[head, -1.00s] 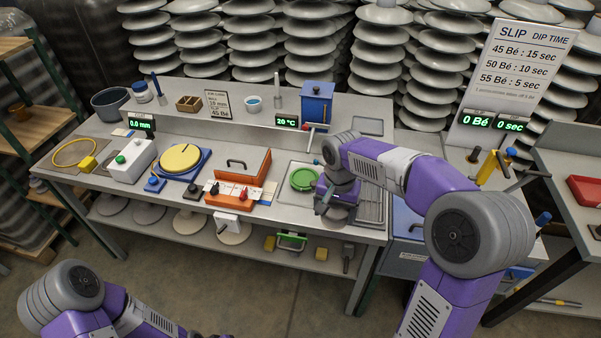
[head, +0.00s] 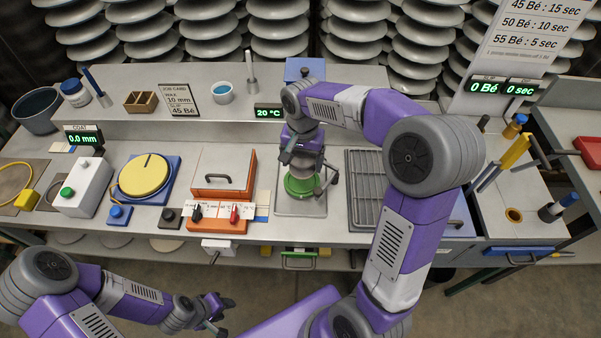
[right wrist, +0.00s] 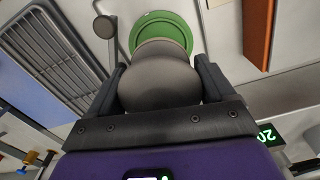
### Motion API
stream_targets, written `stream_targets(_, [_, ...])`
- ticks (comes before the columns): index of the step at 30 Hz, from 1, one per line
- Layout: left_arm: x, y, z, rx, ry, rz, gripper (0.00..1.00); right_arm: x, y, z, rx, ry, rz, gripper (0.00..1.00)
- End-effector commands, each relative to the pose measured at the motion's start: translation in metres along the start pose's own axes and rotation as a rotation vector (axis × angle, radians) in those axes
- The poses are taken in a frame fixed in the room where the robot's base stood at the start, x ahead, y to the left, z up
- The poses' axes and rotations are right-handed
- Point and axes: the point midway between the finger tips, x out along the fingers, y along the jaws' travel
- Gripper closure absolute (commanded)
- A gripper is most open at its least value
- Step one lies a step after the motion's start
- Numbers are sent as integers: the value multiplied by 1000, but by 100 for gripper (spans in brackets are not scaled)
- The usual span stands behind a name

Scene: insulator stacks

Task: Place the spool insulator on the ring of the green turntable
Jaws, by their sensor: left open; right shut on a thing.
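The grey spool insulator (head: 309,160) is held upright by my right gripper (head: 300,150), directly over or on the green turntable (head: 299,188). In the right wrist view the gripper's two fingers (right wrist: 160,66) close on both sides of the rounded grey insulator (right wrist: 160,85). The green turntable (right wrist: 160,18) shows behind it, partly covered. I cannot tell whether the insulator touches the ring. My left gripper (head: 218,308) is open and empty, low at the front, away from the turntable.
An orange box (head: 223,175) stands left of the turntable and a grey drain rack (head: 368,185) to its right. A thin grey post with a knob (right wrist: 104,27) stands beside the turntable. A blue-based yellow wheel (head: 145,175) is further left.

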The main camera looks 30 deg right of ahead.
Motion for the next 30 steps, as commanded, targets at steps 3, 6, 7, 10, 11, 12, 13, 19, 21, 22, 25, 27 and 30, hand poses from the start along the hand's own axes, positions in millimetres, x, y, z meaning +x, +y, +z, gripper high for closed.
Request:
stream_targets(3, [5,-2,0,0,0,0,57,12,0,0,-1,0,0,72])
stream_targets(6, [10,-4,-1,0,0,0,57,25,0,0,0,-1,1,72])
stream_targets(7, [12,-4,-1,0,0,0,57,30,0,0,0,0,1,72])
stream_targets(10, [18,-7,-1,0,1,0,57,48,0,0,-2,0,1,72])
stream_targets(11, [19,-7,-1,0,1,0,57,52,0,0,-2,0,1,72])
stream_targets(12, [20,-8,-1,0,1,0,57,55,0,0,-2,0,1,72])
stream_targets(13, [20,-8,-1,0,1,0,57,56,0,0,-2,1,0,72])
stream_targets(19, [19,-7,-1,0,1,0,57,54,0,0,-2,2,-1,72])
stream_targets(21, [20,-7,-1,0,1,0,57,55,0,0,-2,2,-1,72])
stream_targets(22, [20,-7,-1,0,1,0,57,56,0,0,-2,2,-1,72])
stream_targets(25, [20,-8,-1,0,1,0,57,58,0,0,-2,1,0,10])
stream_targets(27, [20,-7,-1,0,1,0,57,57,0,0,-2,0,0,0])
stream_targets(30, [20,-7,-1,0,1,0,57,57,0,0,-2,0,0,0])
